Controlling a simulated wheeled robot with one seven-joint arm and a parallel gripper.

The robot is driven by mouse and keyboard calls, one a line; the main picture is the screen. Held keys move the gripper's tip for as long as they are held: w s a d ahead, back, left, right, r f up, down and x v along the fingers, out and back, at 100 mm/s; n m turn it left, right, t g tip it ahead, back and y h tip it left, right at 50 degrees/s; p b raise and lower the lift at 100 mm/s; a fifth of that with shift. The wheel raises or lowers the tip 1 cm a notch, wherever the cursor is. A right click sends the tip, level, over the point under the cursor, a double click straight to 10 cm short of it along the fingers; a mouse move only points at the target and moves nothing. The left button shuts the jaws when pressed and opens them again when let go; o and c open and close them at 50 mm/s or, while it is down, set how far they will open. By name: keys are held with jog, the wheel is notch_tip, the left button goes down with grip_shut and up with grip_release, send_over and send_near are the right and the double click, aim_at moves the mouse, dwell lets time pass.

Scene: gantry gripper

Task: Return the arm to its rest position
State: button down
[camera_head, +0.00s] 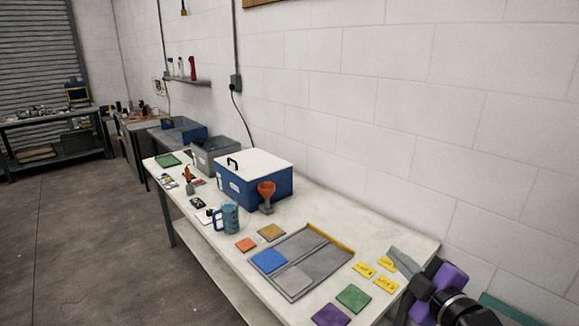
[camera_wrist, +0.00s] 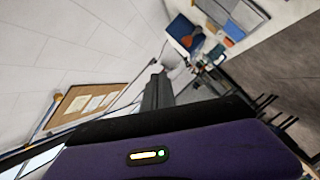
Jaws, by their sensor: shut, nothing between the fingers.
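My arm shows at the lower right of the head view, with black and purple parts beside the right end of the white table (camera_head: 215,243). My gripper (camera_head: 404,259) reaches in over that table end, near the yellow labels. In the wrist view, my gripper (camera_wrist: 157,70) shows as dark fingers beyond the purple housing; they are shut and hold nothing.
A block wall runs behind. The floor at left is clear.

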jog(key=s+a+r+m+t+h, duration=0.2)
jog(key=s+r+m+t, duration=0.15)
jog(key=r+m, duration=0.45)
jog(key=s+d+f+m+t+h, duration=0.1)
jog(key=s+m+t+h, duration=0.1)
jog(key=s+m+h, duration=0.5)
jog(key=s+a+f+g+y, duration=0.1)
jog(key=s+f+g+y, duration=0.1)
jog(key=s+f, duration=0.4)
jog(key=s+a+f+n+g+y, duration=0.1)
jog(key=s+f, duration=0.6)
jog(key=s, duration=0.9)
jog(key=s+a+f+g+y+b, duration=0.1)
jog(key=s+f+g, duration=0.3)
jog(key=s, duration=0.7)
notch_tip(320, 180, down, 2)
jog(key=shift+s+a+f+y, duration=0.15)
jog(key=shift+s+a+y, duration=0.2)
jog(key=shift+y, duration=0.55)
jog(key=shift+w, duration=0.1)
